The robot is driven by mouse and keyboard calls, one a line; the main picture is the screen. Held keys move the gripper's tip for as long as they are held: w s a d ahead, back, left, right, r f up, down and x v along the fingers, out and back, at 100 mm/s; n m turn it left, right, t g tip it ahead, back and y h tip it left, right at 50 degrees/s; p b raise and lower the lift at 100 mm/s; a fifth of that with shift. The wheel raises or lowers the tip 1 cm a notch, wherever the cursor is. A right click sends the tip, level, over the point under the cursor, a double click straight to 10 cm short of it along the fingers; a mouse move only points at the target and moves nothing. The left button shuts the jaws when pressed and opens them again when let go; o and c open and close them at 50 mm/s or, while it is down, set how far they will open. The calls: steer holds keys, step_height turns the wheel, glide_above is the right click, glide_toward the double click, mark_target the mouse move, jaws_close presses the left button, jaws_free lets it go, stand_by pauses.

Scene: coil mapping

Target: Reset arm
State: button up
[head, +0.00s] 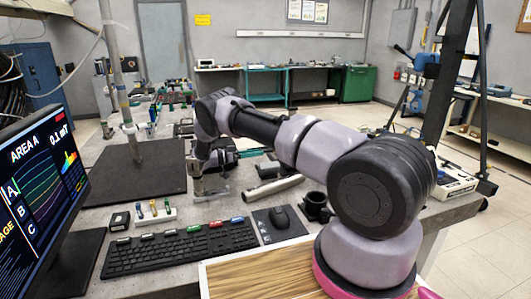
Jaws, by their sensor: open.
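My arm (262,127) reaches from its base at the lower right across the workbench to the left, with its wrist bent down. My gripper (199,172) points down over the bench between the black mat and the silver cylinder, and it looks open. I see nothing held in it. A metal piece (210,190) is right below or beside the fingers; I cannot tell if they touch it. The fingertips are small and partly lost against the objects behind them.
A monitor (40,185) stands at the left, with a keyboard (180,245) and mouse (281,217) in front. A black mat (135,175) carries a pole. A silver cylinder (272,190) and a black cup (316,206) lie near my arm. Small tools (154,208) stand before the mat.

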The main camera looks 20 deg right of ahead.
steer(key=shift+a, duration=0.65)
steer(key=s+d+r+n+g+y, duration=0.15)
steer(key=s+r+y, duration=0.25)
steer(key=r, duration=0.5)
steer(key=s+d+r+n+y, duration=0.25)
steer(key=s+r, duration=0.25)
steer(key=r, duration=0.5)
steer(key=s+d+r+n+y, duration=0.15)
steer(key=s+r+y, duration=0.3)
steer(key=r, duration=0.45)
steer(key=s+a+r+n+t+y, duration=0.1)
steer(key=s+a+r+t+y, duration=0.1)
steer(key=s, duration=0.7)
steer(key=s+a+r+n+t+y, duration=0.2)
steer(key=s+r+t+y, duration=0.1)
steer(key=s, duration=0.7)
steer(key=s+a+r+n+t+y, duration=0.2)
steer(key=s+r, duration=0.4)
steer(key=s, duration=0.3)
steer(key=shift+s+a+r+t+y, duration=0.15)
steer(key=shift+s+r+t+y, duration=0.15)
steer(key=shift+t+y, duration=0.65)
steer(key=shift+c, duration=0.3)
